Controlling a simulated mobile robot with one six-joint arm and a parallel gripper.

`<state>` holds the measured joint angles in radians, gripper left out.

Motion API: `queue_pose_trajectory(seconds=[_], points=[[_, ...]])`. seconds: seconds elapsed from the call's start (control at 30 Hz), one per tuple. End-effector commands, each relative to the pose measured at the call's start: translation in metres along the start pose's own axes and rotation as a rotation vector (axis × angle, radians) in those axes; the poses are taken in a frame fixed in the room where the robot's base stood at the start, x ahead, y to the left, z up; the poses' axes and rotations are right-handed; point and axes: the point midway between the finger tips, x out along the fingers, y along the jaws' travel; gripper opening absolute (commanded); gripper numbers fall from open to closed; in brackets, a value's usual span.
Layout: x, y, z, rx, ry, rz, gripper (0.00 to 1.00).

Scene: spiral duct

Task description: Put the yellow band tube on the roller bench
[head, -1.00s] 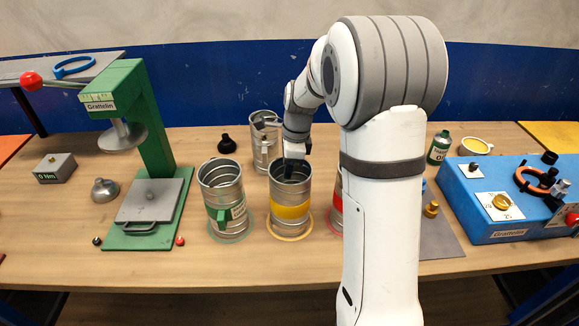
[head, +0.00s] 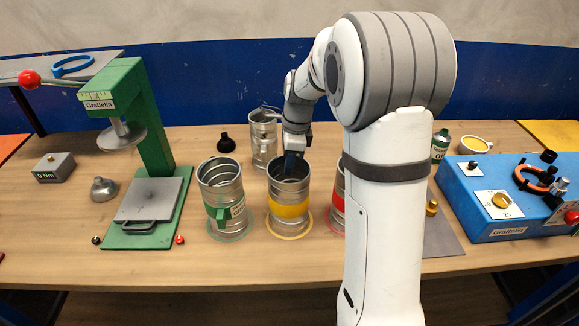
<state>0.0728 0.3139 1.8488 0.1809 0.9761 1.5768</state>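The yellow band tube (head: 289,208) is a ribbed metal cylinder with a yellow band. It stands upright and open-topped on a yellow ring mark on the table. My gripper (head: 291,162) points down at the tube's open top, near the far part of its rim. The fingertips are small and partly hidden there, so I cannot tell whether they are apart or closed on the wall. I cannot pick out a roller bench for certain in this view.
A green band tube (head: 224,190) stands close on the left. A red band tube (head: 338,200) stands on the right, mostly behind my arm. A plain metal can (head: 263,140) is behind. A green press (head: 150,150) is left, a blue box (head: 500,195) right.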

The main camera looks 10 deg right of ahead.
Motion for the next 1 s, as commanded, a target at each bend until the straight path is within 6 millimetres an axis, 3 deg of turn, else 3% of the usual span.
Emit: queue_pose_trajectory(seconds=[0.33,0.63,0.77,1.0], points=[[-0.074,0.0,0.0,-0.001,0.0,-0.004,0.25],[-0.103,0.007,0.001,-0.042,0.004,-0.007,0.25],[-0.111,0.039,0.003,-0.243,0.025,-0.038,0.25],[-0.109,0.14,-0.003,-0.915,0.13,-0.112,0.25]])
